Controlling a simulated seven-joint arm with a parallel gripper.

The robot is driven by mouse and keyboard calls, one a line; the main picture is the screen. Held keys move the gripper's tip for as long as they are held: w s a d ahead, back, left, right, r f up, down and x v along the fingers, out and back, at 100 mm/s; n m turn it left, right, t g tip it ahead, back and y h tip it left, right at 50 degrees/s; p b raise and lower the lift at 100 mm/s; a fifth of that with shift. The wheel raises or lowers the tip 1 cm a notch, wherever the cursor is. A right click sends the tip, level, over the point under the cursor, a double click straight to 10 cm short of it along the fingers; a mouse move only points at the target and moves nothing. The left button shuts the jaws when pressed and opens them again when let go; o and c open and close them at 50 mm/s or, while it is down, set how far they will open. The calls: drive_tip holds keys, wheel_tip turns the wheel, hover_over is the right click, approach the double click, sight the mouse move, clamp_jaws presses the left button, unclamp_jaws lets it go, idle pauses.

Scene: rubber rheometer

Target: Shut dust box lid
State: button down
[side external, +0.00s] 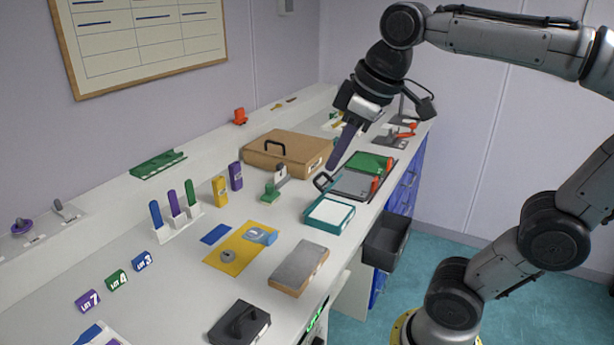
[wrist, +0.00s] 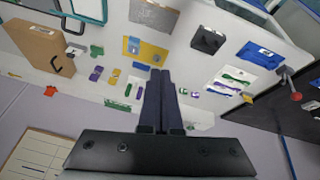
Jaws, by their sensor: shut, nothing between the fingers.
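No box is labelled clearly enough to name it as the dust box. A teal-rimmed box (side external: 328,214) with a pale inside sits near the bench's front edge; a grey panel with a dark loop handle (side external: 323,181) stands just behind it and may be its raised lid. Part of a teal rim shows at the top left of the wrist view (wrist: 88,10). My gripper (side external: 332,165) is shut and empty, pointing down above the bench, near the handle in the picture; I cannot tell the gap. Its fingers also show in the wrist view (wrist: 160,72).
A tan case with a handle (side external: 285,153) lies behind, left of my gripper. A dark handled box (side external: 239,324) and a grey-topped block (side external: 299,267) are at the front. A green clamp stand (side external: 271,190) is close by. An open dark bin (side external: 387,243) hangs off the front edge.

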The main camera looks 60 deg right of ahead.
drive_tip(key=w+d+r+g, duration=0.1)
drive_tip(key=w+d, duration=0.5)
drive_tip(key=w, duration=0.3)
drive_tip(key=w+d+r+g, duration=0.1)
drive_tip(key=w+d+g, duration=0.1)
drive_tip(key=w+d, duration=0.5)
drive_tip(key=w+d+f+m+g, duration=0.1)
drive_tip(key=w+d+f, duration=0.2)
drive_tip(key=d+f, duration=0.4)
drive_tip(key=w+d+f+m+g, duration=0.1)
drive_tip(key=w+d+f+m, duration=0.1)
drive_tip(key=w+d+f, duration=0.35)
drive_tip(key=s+d+f, duration=0.1)
drive_tip(key=s+f, duration=0.4)
drive_tip(key=f, duration=0.5)
drive_tip(key=shift+s+d, duration=0.2)
drive_tip(key=shift+s, duration=0.05)
